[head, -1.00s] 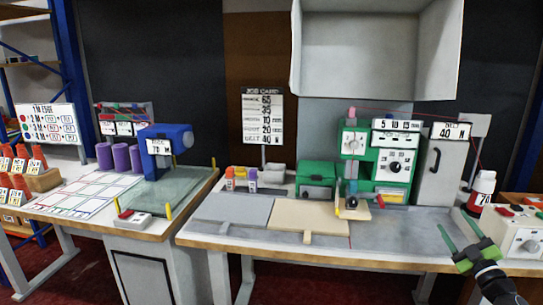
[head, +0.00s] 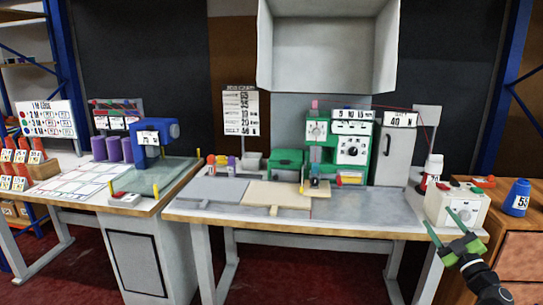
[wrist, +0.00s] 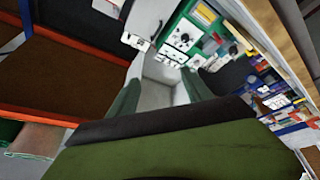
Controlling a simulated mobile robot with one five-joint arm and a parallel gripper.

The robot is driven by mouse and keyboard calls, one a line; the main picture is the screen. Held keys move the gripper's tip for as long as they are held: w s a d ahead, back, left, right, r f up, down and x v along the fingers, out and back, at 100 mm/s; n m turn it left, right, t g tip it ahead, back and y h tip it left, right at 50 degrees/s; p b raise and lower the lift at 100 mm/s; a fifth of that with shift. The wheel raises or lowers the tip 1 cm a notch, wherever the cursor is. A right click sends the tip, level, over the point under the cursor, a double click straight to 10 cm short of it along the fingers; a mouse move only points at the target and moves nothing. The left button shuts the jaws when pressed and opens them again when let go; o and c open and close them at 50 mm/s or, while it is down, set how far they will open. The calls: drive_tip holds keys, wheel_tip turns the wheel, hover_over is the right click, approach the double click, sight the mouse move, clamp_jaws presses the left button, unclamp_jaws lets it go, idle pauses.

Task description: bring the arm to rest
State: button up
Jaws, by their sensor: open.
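My gripper (head: 447,232) is at the lower right of the head view, at the end of my dark arm. Its two green fingers are spread apart with nothing between them. It is in front of the right end of the sewing bench and the white control box (head: 458,205), apart from the bench as far as I can tell. In the wrist view the green fingers (wrist: 158,98) stand apart, with the green machine (wrist: 190,38) seen tilted beyond them.
The sewing bench (head: 345,225) holds a green machine (head: 352,150) and a beige piece (head: 285,195). A blue container (head: 516,197) stands on a wooden cabinet (head: 520,255) at the right. A blue press (head: 155,135) stands on the left table. Red floor (head: 290,270) is open in front.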

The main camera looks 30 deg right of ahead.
drive_tip(key=w+a+m+t+y, duration=0.15)
drive_tip(key=w+a+y, duration=0.45)
drive_tip(key=w+a, duration=3.5)
drive_tip(key=a+f+m+g, duration=0.2)
drive_tip(key=a+f+g, duration=0.4)
drive_tip(key=f, duration=0.4)
drive_tip(key=a+f+m+g, duration=0.3)
drive_tip(key=a+f+g, duration=0.1)
drive_tip(key=a+f, duration=0.5)
drive_tip(key=s+a+f+g+y, duration=0.1)
drive_tip(key=s+a+f+g, duration=0.1)
drive_tip(key=s+f+g, duration=0.5)
drive_tip(key=s+a+f+g+y, duration=0.1)
drive_tip(key=s+a+f+g, duration=0.3)
drive_tip(key=s, duration=0.6)
wheel_tip(320, 180, up, 27)
drive_tip(key=s+d+n+p, duration=0.1)
drive_tip(key=s+p, duration=0.1)
drive_tip(key=p, duration=2.6)
drive_tip(key=shift+g, duration=0.35)
